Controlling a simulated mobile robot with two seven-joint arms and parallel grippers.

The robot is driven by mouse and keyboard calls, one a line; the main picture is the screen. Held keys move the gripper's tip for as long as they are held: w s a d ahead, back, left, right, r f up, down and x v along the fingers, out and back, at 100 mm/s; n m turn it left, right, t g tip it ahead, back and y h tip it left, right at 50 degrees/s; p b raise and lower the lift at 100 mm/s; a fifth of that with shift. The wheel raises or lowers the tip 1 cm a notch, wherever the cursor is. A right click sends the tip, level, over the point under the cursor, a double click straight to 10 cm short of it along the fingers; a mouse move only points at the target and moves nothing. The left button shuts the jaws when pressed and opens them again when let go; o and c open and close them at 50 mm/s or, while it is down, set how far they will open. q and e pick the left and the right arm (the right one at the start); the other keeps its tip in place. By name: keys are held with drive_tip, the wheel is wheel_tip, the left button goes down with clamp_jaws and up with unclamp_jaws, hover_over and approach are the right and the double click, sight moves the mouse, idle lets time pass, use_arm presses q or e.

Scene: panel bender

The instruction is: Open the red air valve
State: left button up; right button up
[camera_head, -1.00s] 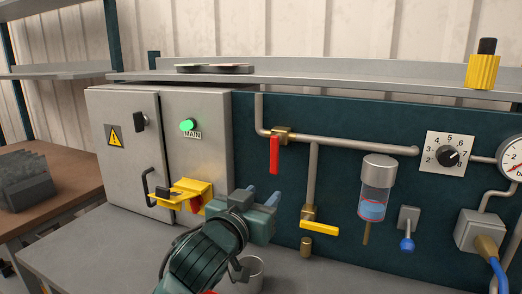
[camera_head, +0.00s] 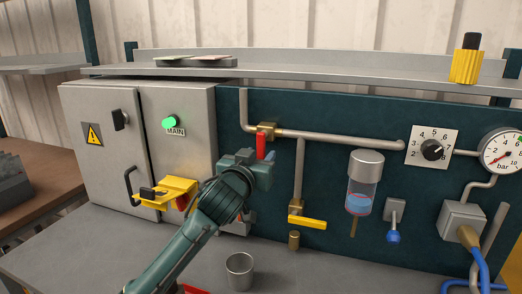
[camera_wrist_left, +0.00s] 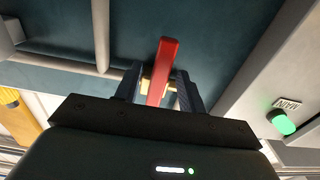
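The red air valve handle (camera_head: 261,146) hangs straight down from a brass valve body (camera_head: 267,130) on the horizontal pipe. My left gripper (camera_head: 262,157) is up at the handle and hides its lower part in the head view. In the left wrist view, which is upside down, the red handle (camera_wrist_left: 164,70) stands between the two fingers of my left gripper (camera_wrist_left: 158,82). The fingers are apart, with a gap visible on each side of the handle. The brass body shows behind it. My right gripper is not in view.
A grey cabinet (camera_head: 85,165) with a yellow bracket (camera_head: 176,190) stands to the left. Right of the valve are a yellow-handled valve (camera_head: 307,222), a filter bowl (camera_head: 363,185) and a pressure gauge (camera_head: 502,152). A metal cup (camera_head: 240,270) stands on the bench.

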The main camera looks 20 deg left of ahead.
use_arm(q)
drive_tip(key=shift+w, duration=0.9)
clamp_jaws()
